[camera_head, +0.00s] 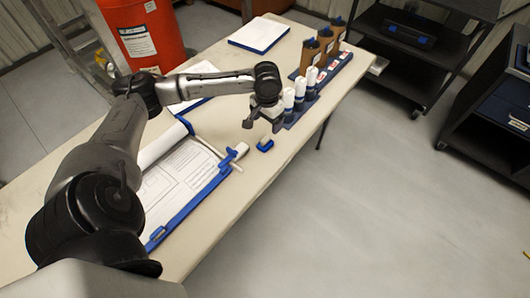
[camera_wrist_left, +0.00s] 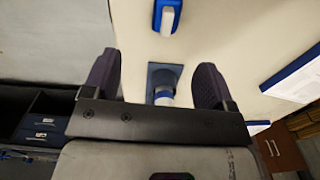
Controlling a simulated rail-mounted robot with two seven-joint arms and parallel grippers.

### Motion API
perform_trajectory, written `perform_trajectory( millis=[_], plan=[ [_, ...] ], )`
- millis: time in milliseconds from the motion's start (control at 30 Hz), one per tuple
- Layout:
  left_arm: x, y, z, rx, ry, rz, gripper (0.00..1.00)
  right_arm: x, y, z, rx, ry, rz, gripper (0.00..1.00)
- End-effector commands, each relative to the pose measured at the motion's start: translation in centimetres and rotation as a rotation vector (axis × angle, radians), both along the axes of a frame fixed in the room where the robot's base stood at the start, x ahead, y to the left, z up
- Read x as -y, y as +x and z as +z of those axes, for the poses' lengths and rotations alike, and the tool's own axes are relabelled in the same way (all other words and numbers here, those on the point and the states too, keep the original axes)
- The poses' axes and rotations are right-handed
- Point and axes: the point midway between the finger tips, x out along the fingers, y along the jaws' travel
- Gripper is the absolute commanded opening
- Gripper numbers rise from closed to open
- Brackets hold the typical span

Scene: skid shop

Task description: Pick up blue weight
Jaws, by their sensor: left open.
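A small blue block (camera_head: 265,144), which looks like the blue weight, lies on the table near its right edge. A blue piece with a pale top (camera_wrist_left: 167,17) shows at the top of the left wrist view and may be the same block. My left gripper (camera_head: 262,118) is over the table just behind the block, beside the near end of the blue rack (camera_head: 292,121). In the left wrist view the gripper (camera_wrist_left: 161,88) is open. A blue square and a white-and-blue round piece (camera_wrist_left: 164,90) show between its fingers; contact cannot be told. My right gripper is out of view.
A blue clipboard with papers (camera_head: 180,181) and a white-and-blue piece (camera_head: 234,153) lie to the left. An orange drum (camera_head: 146,32) stands behind the table; dark shelves (camera_head: 406,45) stand right.

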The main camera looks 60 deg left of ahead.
Motion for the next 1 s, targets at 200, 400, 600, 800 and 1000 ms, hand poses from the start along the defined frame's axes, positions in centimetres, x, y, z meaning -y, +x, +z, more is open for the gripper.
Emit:
perform_trajectory(
  millis=[200,400,600,800,1000],
  plan=[
    [-1.5,0.1,-1.2,-0.003,-0.001,0.055,0.79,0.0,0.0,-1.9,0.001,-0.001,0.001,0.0],
    [-1.5,0.1,-4.7,-0.001,-0.003,0.058,0.79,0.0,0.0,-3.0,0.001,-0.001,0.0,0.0],
    [-1.5,0.1,-7.4,-0.001,-0.003,0.057,0.79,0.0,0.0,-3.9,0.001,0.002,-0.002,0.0],
    [-1.5,0.1,-8.4,0.0,-0.001,0.056,0.79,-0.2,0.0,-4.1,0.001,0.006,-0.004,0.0],
    [-1.5,0.1,-9.3,0.0,-0.002,0.056,0.79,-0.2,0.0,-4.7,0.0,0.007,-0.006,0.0]
  ],
)
